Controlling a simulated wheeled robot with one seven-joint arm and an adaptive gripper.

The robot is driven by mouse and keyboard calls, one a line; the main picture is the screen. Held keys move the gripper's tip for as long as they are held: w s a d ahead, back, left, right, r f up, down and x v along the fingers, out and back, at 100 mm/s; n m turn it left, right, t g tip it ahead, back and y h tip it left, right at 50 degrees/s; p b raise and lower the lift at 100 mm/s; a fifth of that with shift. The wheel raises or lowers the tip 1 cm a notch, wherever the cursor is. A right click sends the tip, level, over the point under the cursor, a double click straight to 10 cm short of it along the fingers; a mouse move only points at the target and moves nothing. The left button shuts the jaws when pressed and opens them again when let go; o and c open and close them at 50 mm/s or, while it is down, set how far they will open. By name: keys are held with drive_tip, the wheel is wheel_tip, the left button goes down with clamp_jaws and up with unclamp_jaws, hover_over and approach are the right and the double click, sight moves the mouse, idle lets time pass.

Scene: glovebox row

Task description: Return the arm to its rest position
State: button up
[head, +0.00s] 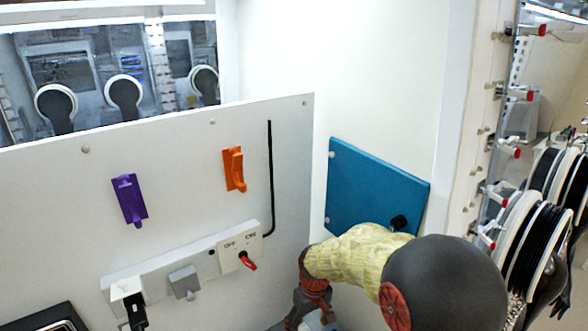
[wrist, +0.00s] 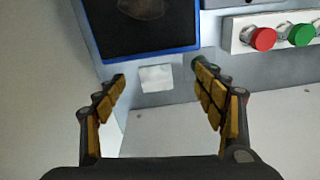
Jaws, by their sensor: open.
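My gripper (wrist: 160,74) is open in the wrist view. Its two fingers with yellow pads stand wide apart, and nothing is held between them. Beyond the fingers is a grey panel (wrist: 165,105) with a small white square plate (wrist: 156,78) on it. In the head view my arm reaches in from the bottom right, with a black rounded joint and a yellow sleeve. Its dark red far end (head: 312,290) is near the bottom middle, low in front of the white wall. The fingertips cannot be made out there.
A white panel (head: 60,200) carries a purple hook (head: 130,200), an orange hook (head: 234,169) and a red OFF/ON switch (head: 248,262). A blue board (head: 370,190) is behind my arm. The wrist view shows a blue-framed screen (wrist: 135,56), a red button (wrist: 262,38) and a green button (wrist: 301,35).

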drive_tip(key=s+d+r+m+t+b, duration=0.2)
drive_tip(key=s+d+r+b, duration=0.1)
drive_tip(key=s+d+r, duration=0.2)
drive_tip(key=s+d+r+m+t+b, duration=0.1)
drive_tip(key=s+d+r, duration=0.3)
drive_tip(key=s, duration=0.6)
drive_tip(key=s+d+r+m+t+b, duration=0.2)
drive_tip(key=s+d+r+b, duration=0.2)
drive_tip(key=s+r, duration=0.4)
drive_tip(key=shift+d+r+m+t+b, duration=0.25)
drive_tip(key=shift+d+m+t+b, duration=0.1)
drive_tip(key=shift+d, duration=0.45)
drive_tip(key=shift+o, duration=0.4)
